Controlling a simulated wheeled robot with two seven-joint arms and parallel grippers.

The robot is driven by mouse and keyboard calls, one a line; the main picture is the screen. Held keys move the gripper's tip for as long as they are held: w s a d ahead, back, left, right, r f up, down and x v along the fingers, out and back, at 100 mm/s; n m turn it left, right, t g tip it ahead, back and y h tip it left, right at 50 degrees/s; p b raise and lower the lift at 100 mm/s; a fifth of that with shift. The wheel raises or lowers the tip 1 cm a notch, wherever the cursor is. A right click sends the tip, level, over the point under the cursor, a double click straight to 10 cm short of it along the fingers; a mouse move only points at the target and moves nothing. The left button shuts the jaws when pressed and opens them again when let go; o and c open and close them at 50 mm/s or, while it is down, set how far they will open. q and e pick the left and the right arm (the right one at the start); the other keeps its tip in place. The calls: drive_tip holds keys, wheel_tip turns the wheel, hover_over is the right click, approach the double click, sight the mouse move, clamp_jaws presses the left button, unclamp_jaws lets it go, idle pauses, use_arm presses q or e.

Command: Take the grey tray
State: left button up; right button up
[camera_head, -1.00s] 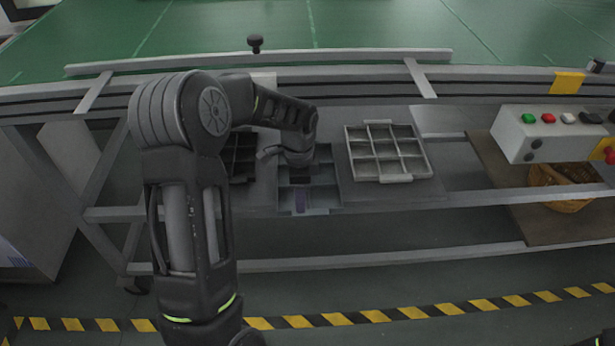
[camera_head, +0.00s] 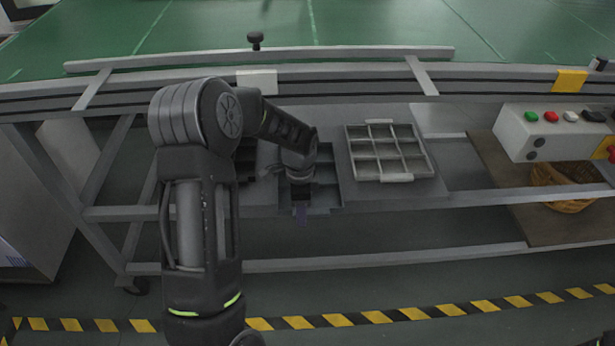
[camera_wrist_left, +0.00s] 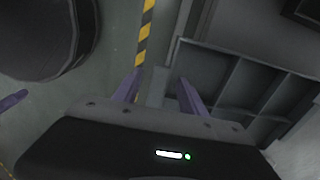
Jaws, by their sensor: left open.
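The grey tray (camera_head: 325,188), a divided tray between a black one and a lighter one, is partly hidden under my left arm. In the left wrist view its compartments (camera_wrist_left: 245,85) show at the right. My left gripper (camera_head: 300,212) is open at the tray's front edge. In the wrist view its two purple fingers (camera_wrist_left: 158,88) stand on either side of a grey handle-like piece at the tray's edge; I cannot tell if they touch it. A purple tip at the wrist view's left edge (camera_wrist_left: 12,100) looks like part of my right gripper; its jaws cannot be made out.
A light grey divided tray (camera_head: 388,176) lies to the right. A black tray (camera_head: 245,160) is at the left, mostly behind my arm. A control box (camera_head: 550,135) and a basket (camera_head: 562,205) are farther right. A frame rail (camera_head: 400,258) runs below the shelf.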

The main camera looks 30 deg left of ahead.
use_arm(q)
drive_tip(key=shift+c, duration=0.6)
clamp_jaws()
idle(0.5)
